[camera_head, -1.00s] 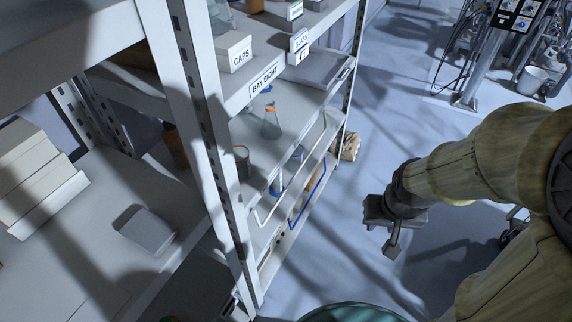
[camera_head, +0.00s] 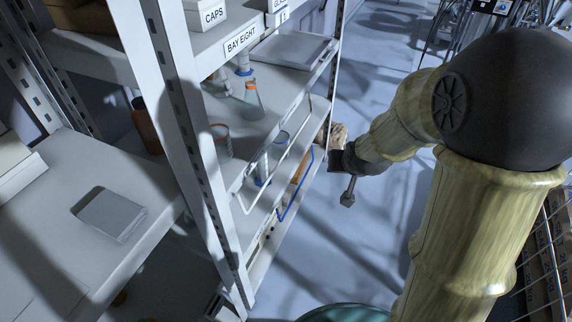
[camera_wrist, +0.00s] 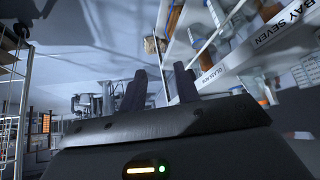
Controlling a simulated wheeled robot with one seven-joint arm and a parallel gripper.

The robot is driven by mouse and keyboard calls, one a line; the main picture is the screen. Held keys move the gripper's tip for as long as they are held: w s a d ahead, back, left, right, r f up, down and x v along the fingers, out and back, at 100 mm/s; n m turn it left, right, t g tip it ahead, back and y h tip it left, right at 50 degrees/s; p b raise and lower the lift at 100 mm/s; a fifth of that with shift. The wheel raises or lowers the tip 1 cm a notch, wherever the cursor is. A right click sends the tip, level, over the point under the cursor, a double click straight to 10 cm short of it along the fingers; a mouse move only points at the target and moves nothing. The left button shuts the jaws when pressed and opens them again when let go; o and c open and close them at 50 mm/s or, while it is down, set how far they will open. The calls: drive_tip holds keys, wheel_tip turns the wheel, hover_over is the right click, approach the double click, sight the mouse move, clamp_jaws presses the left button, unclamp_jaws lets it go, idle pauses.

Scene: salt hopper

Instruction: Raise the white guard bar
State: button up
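My gripper (camera_head: 347,182) is at the right of the shelf's far end, apart from both bars. In the wrist view my gripper (camera_wrist: 161,80) shows two dark fingers spread apart with nothing between them. I cannot tell the white bar for certain in the wrist view.
A shelf upright (camera_head: 190,130) stands at the near end. A teal round object (camera_head: 345,313) is at the bottom edge. The aisle floor (camera_head: 335,235) is clear.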

drive_tip(key=w+a+f+t+b, duration=0.3)
drive_tip(key=w+f+b, duration=0.3)
drive_tip(key=w, duration=0.1)
drive_tip(key=w+a+f+t+b, duration=0.2)
drive_tip(key=w+f+t+b, duration=0.1)
drive_tip(key=w+f+b, duration=0.35)
drive_tip(key=m+t+h+b, duration=0.5)
drive_tip(key=t+h+b, duration=0.65)
drive_tip(key=b, duration=0.55)
approach(287, 150)
drive_tip(key=shift+s+a+f+y, duration=0.1)
drive_tip(key=shift+s+f+y, duration=0.1)
drive_tip(key=shift+s+f, duration=0.25)
drive_tip(key=shift+s+a+f+y, duration=0.1)
drive_tip(key=shift+s+f+y, duration=0.1)
drive_tip(key=shift+f, duration=0.3)
drive_tip(key=shift+y, duration=0.25)
drive_tip(key=b+x, duration=0.2)
drive_tip(key=x, duration=1)
drive_tip(key=shift+s+r, duration=0.1)
drive_tip(key=shift+s, duration=0.05)
